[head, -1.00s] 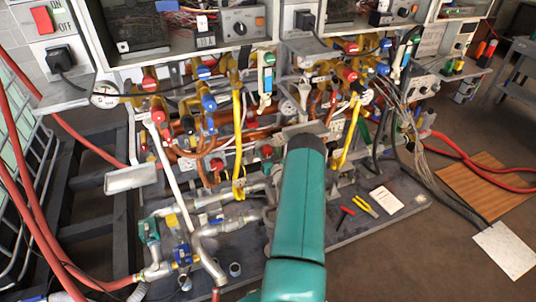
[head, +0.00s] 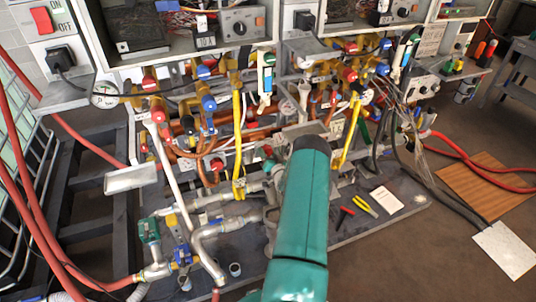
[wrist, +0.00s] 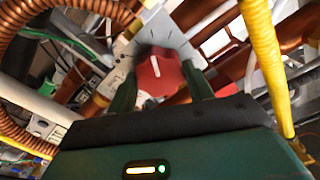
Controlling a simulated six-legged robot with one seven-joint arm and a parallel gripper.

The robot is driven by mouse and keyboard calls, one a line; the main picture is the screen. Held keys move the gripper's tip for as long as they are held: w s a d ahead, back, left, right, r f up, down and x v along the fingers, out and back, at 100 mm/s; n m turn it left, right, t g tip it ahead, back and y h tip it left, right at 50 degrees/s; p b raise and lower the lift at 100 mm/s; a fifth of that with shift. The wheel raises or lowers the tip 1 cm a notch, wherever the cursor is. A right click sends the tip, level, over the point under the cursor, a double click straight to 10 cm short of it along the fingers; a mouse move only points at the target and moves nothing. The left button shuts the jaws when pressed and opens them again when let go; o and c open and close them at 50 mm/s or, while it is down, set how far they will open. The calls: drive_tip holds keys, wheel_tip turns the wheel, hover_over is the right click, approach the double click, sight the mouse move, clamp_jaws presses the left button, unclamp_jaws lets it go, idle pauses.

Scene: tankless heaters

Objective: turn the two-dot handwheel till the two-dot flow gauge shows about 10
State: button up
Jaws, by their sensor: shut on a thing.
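In the wrist view a red handwheel (wrist: 165,75) with a white pointer line sits in front of a pale plate (wrist: 166,30) with dark tick marks. My gripper (wrist: 158,78) is shut on this handwheel, one dark green finger on each side. In the head view my green arm hides the gripper and the held handwheel. Two upright clear tube gauges with blue parts show there, one at the middle (head: 266,74) and one at the right (head: 402,62). Their readings and dot marks are too small to tell.
Copper pipes (wrist: 30,25) and a yellow hose (wrist: 263,60) run close around my gripper. A round gauge (head: 104,94) hangs at the left. A red-handled tool (head: 345,215) and a paper (head: 386,200) lie on the grey base.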

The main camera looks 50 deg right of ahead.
drive_tip(key=shift+m, duration=0.6)
drive_tip(key=o, duration=1)
drive_tip(key=shift+c, duration=0.2)
drive_tip(key=v, duration=1.3)
drive_tip(key=shift+s+a, duration=0.15)
drive_tip(key=shift+s, duration=0.2)
drive_tip(key=shift+s+f, duration=0.1)
